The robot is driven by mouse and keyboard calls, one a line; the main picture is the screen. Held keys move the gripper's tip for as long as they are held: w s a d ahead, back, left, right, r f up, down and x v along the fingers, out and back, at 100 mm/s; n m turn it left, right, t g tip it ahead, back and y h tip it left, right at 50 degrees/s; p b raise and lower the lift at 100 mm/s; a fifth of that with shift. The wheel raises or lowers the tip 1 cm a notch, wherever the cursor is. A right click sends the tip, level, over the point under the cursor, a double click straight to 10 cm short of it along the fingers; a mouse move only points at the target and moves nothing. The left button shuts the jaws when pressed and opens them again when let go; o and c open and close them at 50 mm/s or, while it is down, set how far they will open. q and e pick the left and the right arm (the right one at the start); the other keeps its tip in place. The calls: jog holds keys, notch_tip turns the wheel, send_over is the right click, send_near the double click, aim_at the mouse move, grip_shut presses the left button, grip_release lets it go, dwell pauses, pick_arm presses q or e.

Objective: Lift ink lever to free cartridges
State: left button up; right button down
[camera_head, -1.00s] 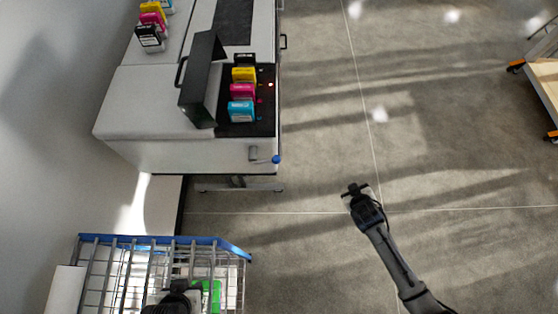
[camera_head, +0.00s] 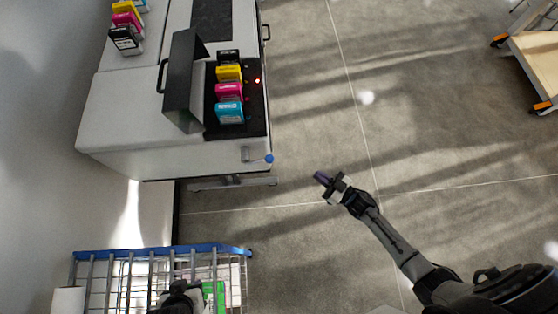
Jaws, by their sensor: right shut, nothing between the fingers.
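The large white printer (camera_head: 115,120) stands at upper left, with its black cover (camera_head: 182,85) raised. Black, yellow, magenta and cyan cartridges sit in a row in its dark bay; the cyan one (camera_head: 229,113) is nearest. A small red light shows beside them. The ink lever (camera_head: 268,158), with a blue knob, sticks out at the near right corner. My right gripper (camera_head: 323,182) is shut and empty over the floor, right of the lever and apart from it. My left gripper (camera_head: 180,290) is at the bottom over the wire cart; its fingers cannot be made out.
The blue-rimmed wire cart (camera_head: 160,251) holds a green item and pale boxes. Spare cartridges (camera_head: 125,38) stand on the printer's far left part. A wheeled wooden-topped cart (camera_head: 540,60) is at upper right. The floor between is clear.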

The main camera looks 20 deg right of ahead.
jog(key=s+r+y, duration=0.1)
jog(key=y, duration=0.1)
jog(key=s+a+r+y, duration=0.1)
jog(key=y, duration=0.1)
jog(key=s+a+r+g+y, duration=0.1)
jog(key=r+y, duration=0.1)
jog(key=shift+s+a+r+n, duration=0.15)
jog(key=shift+a+n, duration=0.1)
jog(key=shift+n, duration=0.15)
pick_arm(q)
jog(key=shift+r+p, duration=0.45)
pick_arm(e)
send_near(258, 161)
notch_tip(258, 161, up, 2)
jog(key=w, duration=0.2)
jog(key=shift+w+a+r, duration=0.4)
jog(key=shift+w+a, duration=0.05)
